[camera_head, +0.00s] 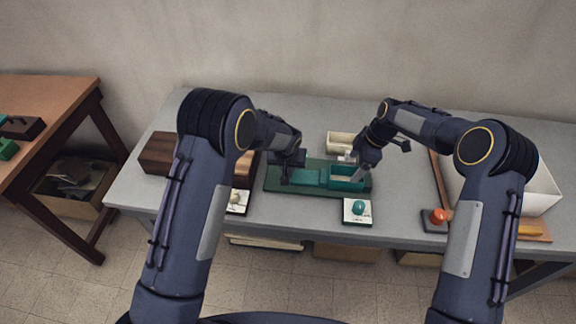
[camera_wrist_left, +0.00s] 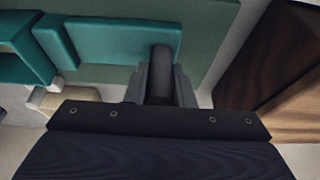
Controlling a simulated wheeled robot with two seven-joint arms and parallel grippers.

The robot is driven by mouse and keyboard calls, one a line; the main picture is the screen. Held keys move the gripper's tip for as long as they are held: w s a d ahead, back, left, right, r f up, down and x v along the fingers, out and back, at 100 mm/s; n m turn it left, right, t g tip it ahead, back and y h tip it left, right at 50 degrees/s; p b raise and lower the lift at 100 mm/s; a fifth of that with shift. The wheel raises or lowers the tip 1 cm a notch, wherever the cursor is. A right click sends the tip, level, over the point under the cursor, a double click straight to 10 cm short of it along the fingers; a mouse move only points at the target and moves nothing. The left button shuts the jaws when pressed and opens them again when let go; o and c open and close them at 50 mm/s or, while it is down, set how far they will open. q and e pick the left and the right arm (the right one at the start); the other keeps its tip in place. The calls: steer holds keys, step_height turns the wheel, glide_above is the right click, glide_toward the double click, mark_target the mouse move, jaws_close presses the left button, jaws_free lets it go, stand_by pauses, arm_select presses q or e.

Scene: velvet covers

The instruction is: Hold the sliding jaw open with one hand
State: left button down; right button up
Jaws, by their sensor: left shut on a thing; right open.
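A dark green base (camera_head: 318,189) on the grey table carries a flat teal sliding jaw (camera_head: 308,178) and a teal box-like part (camera_head: 349,185) to its right. My left gripper (camera_head: 286,180) is at the jaw's left end. In the left wrist view its fingers (camera_wrist_left: 160,88) are shut on a dark upright knob (camera_wrist_left: 162,60) on the teal jaw (camera_wrist_left: 110,42); a narrow gap beside the box part (camera_wrist_left: 25,45) is partly visible. My right gripper (camera_head: 354,165) is open, over the box part's back edge; its fingertips are small and partly hidden.
A cream bin (camera_head: 340,139) stands behind the base. Two pads, one with a teal knob (camera_head: 358,208) and one with a pale knob (camera_head: 235,197), lie in front. A brown box (camera_head: 157,153) is left; a white bin (camera_head: 541,190) and orange knob (camera_head: 438,216) are right.

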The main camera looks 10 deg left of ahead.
arm_select(q)
steer(key=shift+a, duration=1.7)
stand_by(0.6)
